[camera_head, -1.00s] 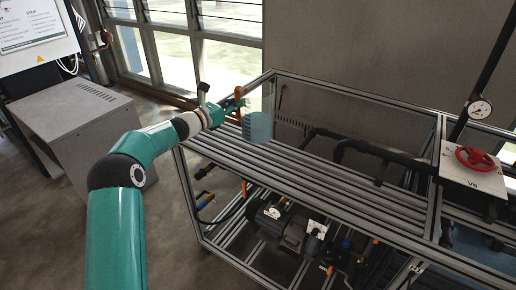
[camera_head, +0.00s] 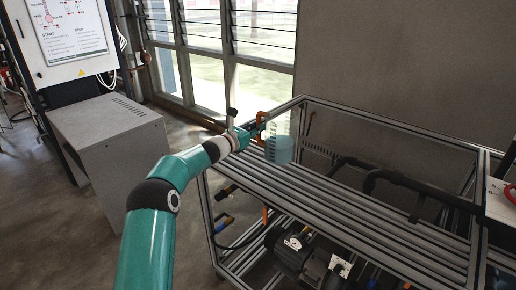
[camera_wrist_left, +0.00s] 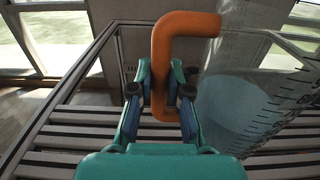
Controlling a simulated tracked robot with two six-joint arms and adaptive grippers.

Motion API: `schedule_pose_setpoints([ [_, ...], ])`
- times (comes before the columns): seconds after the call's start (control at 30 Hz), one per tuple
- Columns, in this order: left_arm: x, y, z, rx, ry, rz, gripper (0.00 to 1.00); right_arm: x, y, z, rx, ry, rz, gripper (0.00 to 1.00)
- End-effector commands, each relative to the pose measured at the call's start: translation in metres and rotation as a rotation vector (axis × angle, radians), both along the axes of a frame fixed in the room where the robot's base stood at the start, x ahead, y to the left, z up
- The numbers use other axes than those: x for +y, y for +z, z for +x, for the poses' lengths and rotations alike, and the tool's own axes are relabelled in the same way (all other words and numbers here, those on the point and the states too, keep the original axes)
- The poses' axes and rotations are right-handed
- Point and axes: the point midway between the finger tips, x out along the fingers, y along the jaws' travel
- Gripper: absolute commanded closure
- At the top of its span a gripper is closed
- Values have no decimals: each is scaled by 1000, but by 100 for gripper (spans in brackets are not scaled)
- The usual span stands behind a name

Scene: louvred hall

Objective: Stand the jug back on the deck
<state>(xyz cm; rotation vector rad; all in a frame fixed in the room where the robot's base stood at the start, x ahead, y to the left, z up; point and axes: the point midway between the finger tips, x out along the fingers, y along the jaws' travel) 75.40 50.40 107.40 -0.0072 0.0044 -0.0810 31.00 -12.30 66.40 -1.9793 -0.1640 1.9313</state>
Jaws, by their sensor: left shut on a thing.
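The jug (camera_head: 280,150) is clear with pale blue liquid inside and an orange handle (camera_head: 261,118). It looks about upright at the far left end of the slatted metal deck (camera_head: 340,205). I cannot tell whether its base touches the slats. My left gripper (camera_head: 252,131) comes in from the left and is shut on the handle. In the left wrist view, the fingers (camera_wrist_left: 161,92) close around the orange handle (camera_wrist_left: 160,50), and the marked jug wall (camera_wrist_left: 255,105) is to the right. The jug's base is hidden there. My right gripper is out of view.
The deck's metal frame rises around its back and sides. Dark pipes (camera_head: 400,180) run along the back right. A pump motor (camera_head: 290,248) sits below the deck. A grey cabinet (camera_head: 110,140) stands at left. The deck's middle slats are clear.

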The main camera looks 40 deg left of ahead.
Motion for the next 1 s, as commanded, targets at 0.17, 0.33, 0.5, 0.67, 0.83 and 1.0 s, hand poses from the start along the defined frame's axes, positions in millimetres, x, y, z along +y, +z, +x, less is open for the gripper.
schedule_pose_setpoints([
  [0.17,1,-19,0,-5,0,-2,100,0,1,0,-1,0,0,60],
  [0.33,0,-30,0,-5,0,-3,100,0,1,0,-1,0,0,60],
  [0.5,0,-54,0,-3,0,-3,100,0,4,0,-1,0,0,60],
  [0.67,0,-65,0,-6,0,-1,100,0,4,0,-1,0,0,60],
  [0.83,0,-66,0,-4,0,0,100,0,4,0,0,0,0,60],
  [1.0,0,-69,0,1,0,0,58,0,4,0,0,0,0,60],
])
